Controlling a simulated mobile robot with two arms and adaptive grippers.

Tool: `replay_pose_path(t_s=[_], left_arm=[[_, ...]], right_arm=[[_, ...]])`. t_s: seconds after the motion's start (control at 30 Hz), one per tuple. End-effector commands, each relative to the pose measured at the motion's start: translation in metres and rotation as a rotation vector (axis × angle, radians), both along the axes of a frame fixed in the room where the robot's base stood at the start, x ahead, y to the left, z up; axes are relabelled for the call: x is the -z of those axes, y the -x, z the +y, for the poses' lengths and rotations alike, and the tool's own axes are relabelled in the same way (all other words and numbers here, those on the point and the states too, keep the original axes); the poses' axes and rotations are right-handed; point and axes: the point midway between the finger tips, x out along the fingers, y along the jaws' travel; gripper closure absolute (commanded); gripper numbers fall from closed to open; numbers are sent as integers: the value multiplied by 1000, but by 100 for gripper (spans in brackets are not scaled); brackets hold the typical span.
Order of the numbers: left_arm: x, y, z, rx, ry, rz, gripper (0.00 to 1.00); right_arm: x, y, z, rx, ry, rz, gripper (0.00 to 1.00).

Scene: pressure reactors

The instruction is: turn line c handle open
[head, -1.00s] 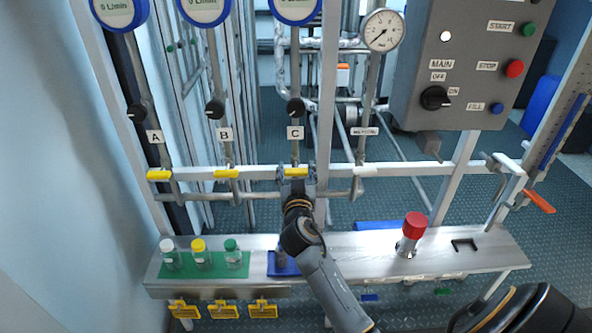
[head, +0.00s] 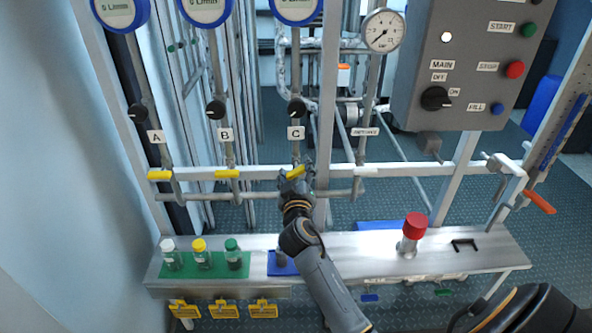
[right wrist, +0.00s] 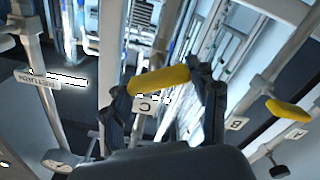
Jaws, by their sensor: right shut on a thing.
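The line C handle (head: 296,171) is yellow and sits on the pipe under the C label (head: 296,133). It is slightly tilted in the head view, its right end higher. In the right wrist view the yellow handle (right wrist: 158,80) lies between the two dark fingers. My right gripper (head: 296,183) is at the handle from below and shut on it; in the right wrist view the gripper (right wrist: 165,92) has a finger at each end of the handle. The handles of line A (head: 159,175) and line B (head: 227,173) lie level. My left gripper is not in view.
The shelf below holds a green mat (head: 206,271) with capped bottles, a blue mat (head: 281,264) and a red-capped cylinder (head: 412,232). A grey control box (head: 463,60) is at upper right. A white rail (head: 400,171) runs across behind the handles.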

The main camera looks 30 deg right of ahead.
Motion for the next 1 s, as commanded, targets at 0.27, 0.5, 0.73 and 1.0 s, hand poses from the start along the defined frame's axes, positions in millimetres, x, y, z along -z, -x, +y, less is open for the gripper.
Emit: replay_pose_path(t_s=[0.27,0.5,0.73,1.0], left_arm=[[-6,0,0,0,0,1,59],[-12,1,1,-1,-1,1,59],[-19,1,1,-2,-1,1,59],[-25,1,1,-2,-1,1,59]], right_arm=[[0,-1,1,-1,227,138,72],[1,-1,2,-1,421,258,72],[2,-1,2,0,598,367,72],[4,-2,3,-1,758,466,72]])
